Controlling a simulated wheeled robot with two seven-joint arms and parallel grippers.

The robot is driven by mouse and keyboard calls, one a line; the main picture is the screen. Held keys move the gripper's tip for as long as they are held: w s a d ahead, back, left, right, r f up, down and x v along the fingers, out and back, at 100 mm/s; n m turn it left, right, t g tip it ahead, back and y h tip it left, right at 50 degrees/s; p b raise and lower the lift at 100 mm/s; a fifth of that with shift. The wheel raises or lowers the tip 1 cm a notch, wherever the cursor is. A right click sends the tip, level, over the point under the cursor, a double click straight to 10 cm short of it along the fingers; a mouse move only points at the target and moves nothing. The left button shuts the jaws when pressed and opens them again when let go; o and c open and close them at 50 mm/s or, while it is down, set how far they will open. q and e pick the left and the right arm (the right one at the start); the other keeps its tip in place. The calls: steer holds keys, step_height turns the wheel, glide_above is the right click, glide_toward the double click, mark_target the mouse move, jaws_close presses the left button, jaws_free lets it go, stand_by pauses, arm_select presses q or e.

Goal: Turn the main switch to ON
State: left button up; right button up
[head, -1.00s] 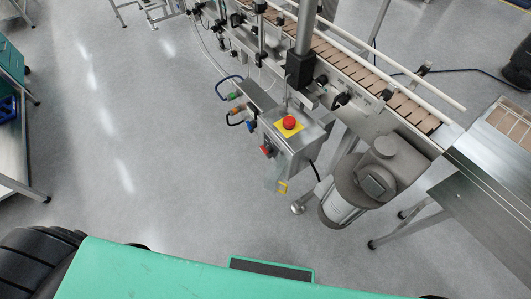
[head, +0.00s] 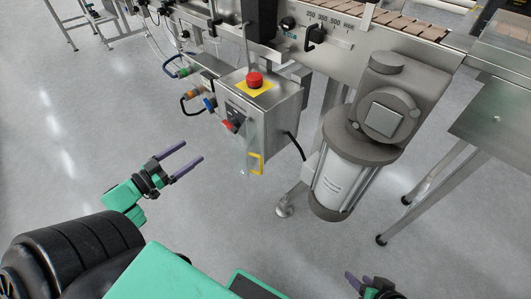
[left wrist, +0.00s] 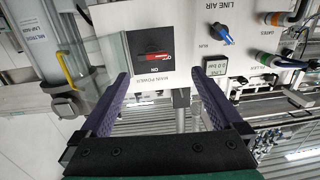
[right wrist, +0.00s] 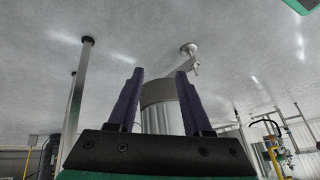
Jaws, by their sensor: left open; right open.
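The main switch (head: 233,124) is a red handle on the front of a steel control box (head: 278,108). In the left wrist view the main switch (left wrist: 152,57) shows up close on a dark plate. Its red handle lies across the picture, and the word ON reads upside down below it. My left gripper (head: 193,151) is open and empty, left of and below the box, apart from it. In the left wrist view its fingers (left wrist: 161,75) point toward the switch panel. My right gripper (head: 358,277) is open and empty at the bottom; its fingers (right wrist: 160,71) face a motor.
A clear flap with a yellow handle (head: 257,163) hangs beside the switch. A red button (head: 255,79) tops the box. A blue LINE AIR knob (left wrist: 222,34) sits near the switch. The grey motor (head: 345,170) stands right of the box.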

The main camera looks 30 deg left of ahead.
mark_target(228, 128)
arm_select(q)
steer(key=shift+m+h, duration=0.4)
steer(key=shift+h, duration=0.3)
steer(key=b+x, duration=0.1)
steer(key=x, duration=0.4)
steer(key=b+x, duration=0.1)
steer(key=x, duration=0.3)
steer(key=r+b+x, duration=0.1)
steer(key=b+x, duration=0.1)
steer(key=x, duration=0.3)
steer(key=shift+w+d, duration=0.2)
steer(key=shift+d, duration=0.25)
steer(key=shift+w+d, duration=0.15)
steer(key=shift+w, duration=0.3)
steer(key=shift+r, duration=0.1)
arm_select(e)
steer(key=w+a+f+m+t+y, duration=0.1)
steer(key=a+f+t+y, duration=0.2)
steer(key=a+t, duration=0.2)
steer(key=shift+w+a+t, duration=0.15)
steer(key=shift+a+t, duration=0.15)
steer(key=shift+a, duration=0.85)
arm_select(q)
steer(key=c, duration=1.1)
arm_select(e)
steer(key=shift+r, duration=0.1)
